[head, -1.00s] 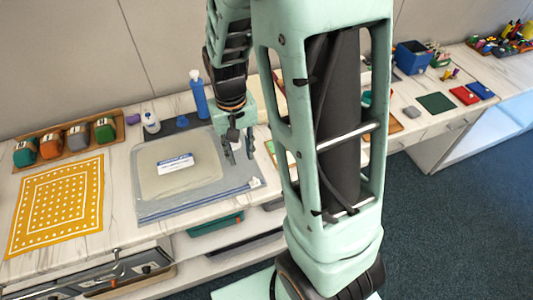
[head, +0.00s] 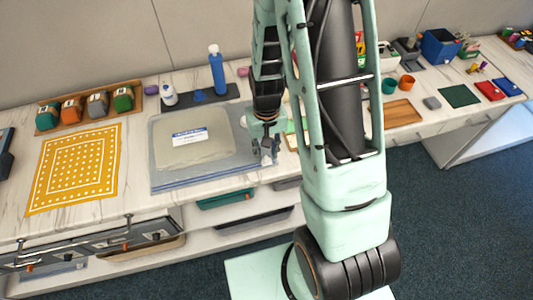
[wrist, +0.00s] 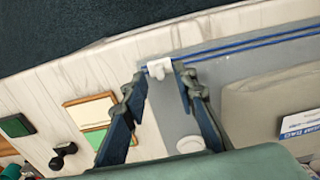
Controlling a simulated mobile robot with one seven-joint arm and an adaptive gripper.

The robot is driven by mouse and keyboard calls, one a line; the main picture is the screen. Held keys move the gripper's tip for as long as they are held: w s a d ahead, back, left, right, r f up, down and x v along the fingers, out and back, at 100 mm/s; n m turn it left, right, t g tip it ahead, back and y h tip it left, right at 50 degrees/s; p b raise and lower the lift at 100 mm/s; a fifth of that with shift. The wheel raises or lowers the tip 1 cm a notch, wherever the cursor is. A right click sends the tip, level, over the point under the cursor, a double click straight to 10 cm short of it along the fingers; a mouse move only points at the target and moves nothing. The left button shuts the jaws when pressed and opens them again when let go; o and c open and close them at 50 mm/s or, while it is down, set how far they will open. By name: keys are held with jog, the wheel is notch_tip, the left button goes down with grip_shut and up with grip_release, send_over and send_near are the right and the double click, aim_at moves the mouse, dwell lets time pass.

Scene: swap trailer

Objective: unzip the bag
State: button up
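The bag (head: 240,155) lies flat on the counter, grey and see-through, with blue zip lines along its front edge. A pale block with a white label (head: 189,137) shows in it. In the wrist view the bag (wrist: 225,61) fills the right side, and the white zip slider (wrist: 158,68) sits at the end of the blue lines. My gripper (head: 265,152) is at the bag's front right corner. In the wrist view my gripper (wrist: 161,78) is open, its fingertips on either side of the slider. I cannot tell whether the right fingertip touches it.
A blue bottle (head: 217,72) and a small white bottle (head: 169,95) stand behind the bag. A yellow dotted cloth (head: 75,168) lies to the left, with several coloured pouches behind it. A wooden board (head: 396,114) lies to the right. Drawers sit below the counter.

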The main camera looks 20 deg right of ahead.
jog(key=shift+f, duration=1)
jog(key=shift+c, duration=0.2)
grip_shut()
